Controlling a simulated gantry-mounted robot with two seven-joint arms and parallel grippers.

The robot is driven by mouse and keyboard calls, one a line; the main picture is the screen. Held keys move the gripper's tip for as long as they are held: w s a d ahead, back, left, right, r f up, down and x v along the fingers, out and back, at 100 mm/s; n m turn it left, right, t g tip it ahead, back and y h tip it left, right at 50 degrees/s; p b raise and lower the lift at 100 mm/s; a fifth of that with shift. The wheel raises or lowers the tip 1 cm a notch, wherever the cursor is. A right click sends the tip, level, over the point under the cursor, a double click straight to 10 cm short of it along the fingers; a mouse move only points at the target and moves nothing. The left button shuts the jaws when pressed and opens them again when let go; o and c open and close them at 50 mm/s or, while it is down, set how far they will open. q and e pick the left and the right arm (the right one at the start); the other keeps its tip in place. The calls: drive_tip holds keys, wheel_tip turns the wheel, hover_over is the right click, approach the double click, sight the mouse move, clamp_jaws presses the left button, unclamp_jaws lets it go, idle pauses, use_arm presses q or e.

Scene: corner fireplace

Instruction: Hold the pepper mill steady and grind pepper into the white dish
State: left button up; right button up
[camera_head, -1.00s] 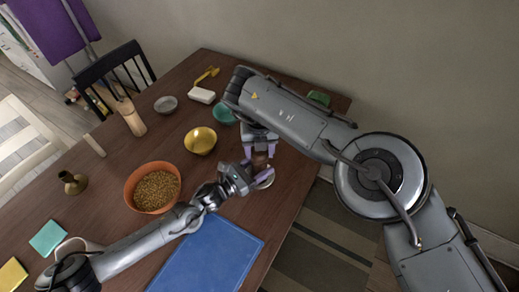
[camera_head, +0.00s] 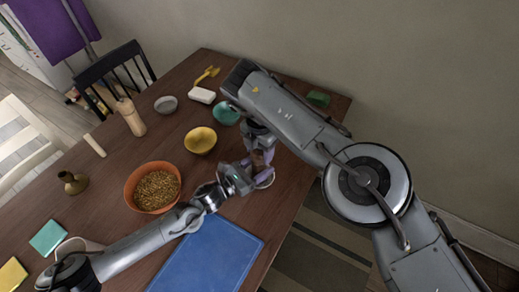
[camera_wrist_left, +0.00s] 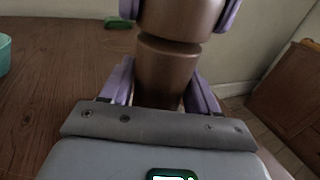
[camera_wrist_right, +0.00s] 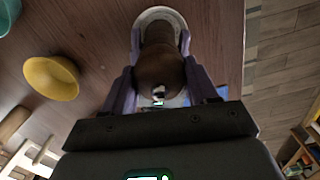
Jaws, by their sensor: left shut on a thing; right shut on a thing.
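The brown pepper mill (camera_head: 258,158) stands roughly upright near the table's right edge. In the left wrist view its waisted body (camera_wrist_left: 168,65) is between the purple fingers of my left gripper (camera_wrist_left: 168,88), shut on the lower part. My right gripper (camera_wrist_right: 160,72) is shut on the mill's rounded top from above; its fingertips flank the mill at the top of the left wrist view. The white dish (camera_wrist_right: 152,15) shows as a pale rim behind the mill in the right wrist view. In the head view the dish (camera_head: 267,182) is mostly hidden by my grippers. Any pepper in it is hidden.
A blue mat (camera_head: 208,258) and an orange bowl of grain (camera_head: 131,190) lie near my left arm. A yellow bowl (camera_head: 200,141) and a teal bowl (camera_head: 225,116) stand farther back. The table's right edge is close to the dish.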

use_arm(q)
drive_tip(key=shift+f, duration=0.1)
use_arm(e)
drive_tip(key=shift+m, duration=0.3)
drive_tip(key=o, duration=1)
drive_tip(key=shift+o, duration=0.2)
drive_tip(key=shift+r, duration=0.1)
wheel_tip(320, 180, up, 12)
use_arm(q)
drive_tip(key=o, duration=1.4)
drive_tip(key=shift+o, duration=0.2)
